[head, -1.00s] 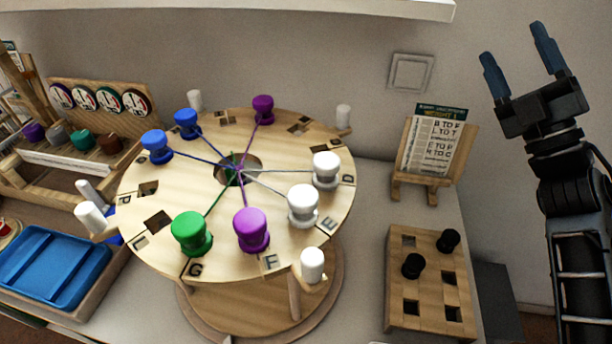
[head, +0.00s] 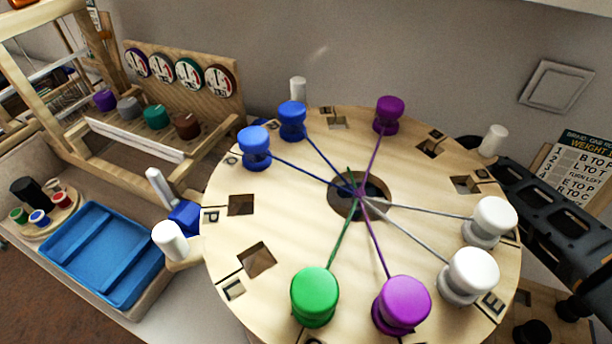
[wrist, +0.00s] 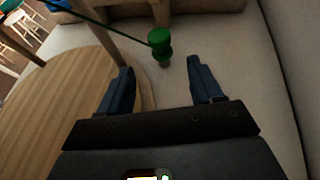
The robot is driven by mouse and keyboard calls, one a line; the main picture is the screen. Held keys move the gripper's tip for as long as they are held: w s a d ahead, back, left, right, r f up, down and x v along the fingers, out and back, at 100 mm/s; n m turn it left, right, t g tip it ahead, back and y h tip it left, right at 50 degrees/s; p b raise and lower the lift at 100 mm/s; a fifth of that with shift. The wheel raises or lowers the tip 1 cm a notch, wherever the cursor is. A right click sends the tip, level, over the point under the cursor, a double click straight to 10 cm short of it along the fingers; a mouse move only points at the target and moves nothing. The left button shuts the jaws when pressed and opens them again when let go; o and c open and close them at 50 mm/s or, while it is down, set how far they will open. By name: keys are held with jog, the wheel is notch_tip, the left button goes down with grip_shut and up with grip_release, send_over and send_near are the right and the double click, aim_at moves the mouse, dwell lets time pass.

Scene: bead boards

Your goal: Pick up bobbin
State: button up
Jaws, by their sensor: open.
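In the wrist view my gripper (wrist: 160,67) is open and empty. Its two dark blue fingers point away, and a green bobbin (wrist: 160,40) shows just beyond and between the fingertips, with a dark thread running from it to the upper left. In the head view several bobbins sit around the round wooden disc (head: 300,230): a green one (head: 315,296), purple ones (head: 402,305) and (head: 388,114), blue ones (head: 255,147) and (head: 292,120), and white ones (head: 490,221) and (head: 470,275). My fingers are hidden in the head view.
A blue tray (head: 105,250) lies at left near a wooden rack (head: 150,150) with coloured spools. White pegs (head: 168,240) stick out around the disc. The pale tabletop (wrist: 225,60) has free room in the wrist view, beside a round wooden base (wrist: 60,110).

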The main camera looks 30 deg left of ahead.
jog(key=p+x, duration=0.1)
jog(key=x, duration=0.6)
jog(key=shift+a, duration=0.3)
grip_shut()
dwell(0.4)
jog(key=shift+r, duration=0.1)
